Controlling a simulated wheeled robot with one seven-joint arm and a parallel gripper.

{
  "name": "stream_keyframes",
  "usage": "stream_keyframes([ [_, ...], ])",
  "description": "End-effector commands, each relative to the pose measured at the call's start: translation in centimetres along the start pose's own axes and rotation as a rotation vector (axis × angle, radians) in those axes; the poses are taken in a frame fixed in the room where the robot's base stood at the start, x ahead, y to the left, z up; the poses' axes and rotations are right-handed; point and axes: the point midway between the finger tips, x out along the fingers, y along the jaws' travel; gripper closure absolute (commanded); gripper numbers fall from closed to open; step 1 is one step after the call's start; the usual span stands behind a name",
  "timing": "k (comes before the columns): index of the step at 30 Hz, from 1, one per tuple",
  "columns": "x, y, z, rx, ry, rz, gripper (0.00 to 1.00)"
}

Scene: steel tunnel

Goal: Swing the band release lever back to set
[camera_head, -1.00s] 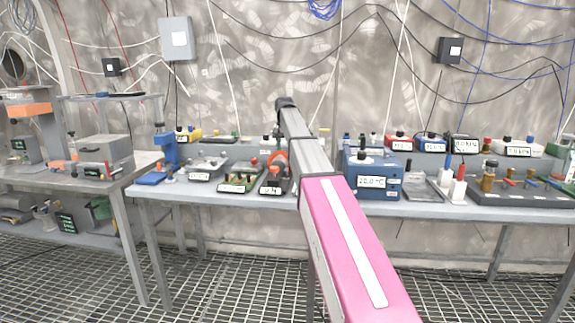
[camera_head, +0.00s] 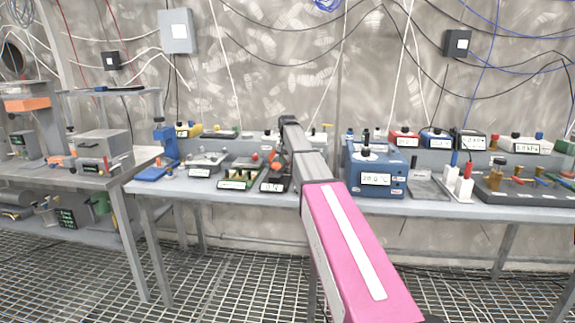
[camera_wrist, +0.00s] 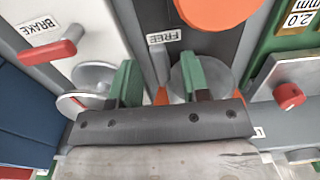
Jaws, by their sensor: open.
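In the wrist view my gripper (camera_wrist: 157,82) points into a device, its two green fingers apart. A narrow grey bar (camera_wrist: 160,64) stands between the fingers below a label reading FREE (camera_wrist: 164,37); orange-red parts show at its lower end. I cannot tell if the fingers touch it. A red handle (camera_wrist: 50,52) on a grey stem sits left, beside a label reading BRAKE (camera_wrist: 40,27). No SET label is visible, so I cannot tell for certain which part is the band release lever. In the head view my arm hides the gripper and most of this device (camera_head: 271,185).
A large orange disc (camera_wrist: 215,10) lies at the top of the wrist view. A red knob (camera_wrist: 288,96) on a metal plate is close on the right. In the head view a blue box (camera_head: 375,179) stands right of my arm on the crowded bench (camera_head: 235,195).

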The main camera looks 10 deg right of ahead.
Motion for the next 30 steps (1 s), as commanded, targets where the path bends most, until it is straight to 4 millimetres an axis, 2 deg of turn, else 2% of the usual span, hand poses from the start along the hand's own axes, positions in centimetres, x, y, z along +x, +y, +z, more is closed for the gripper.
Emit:
stream_keyframes([
  [4,0.76,0.00,0.02,0.000,-0.001,0.000,0.57],
  [12,0.81,0.00,0.01,0.000,0.000,0.000,0.57],
  [16,0.80,0.00,0.00,0.000,0.000,0.000,1.00],
  [30,0.77,0.21,0.01,-0.067,-0.001,0.000,1.00],
])
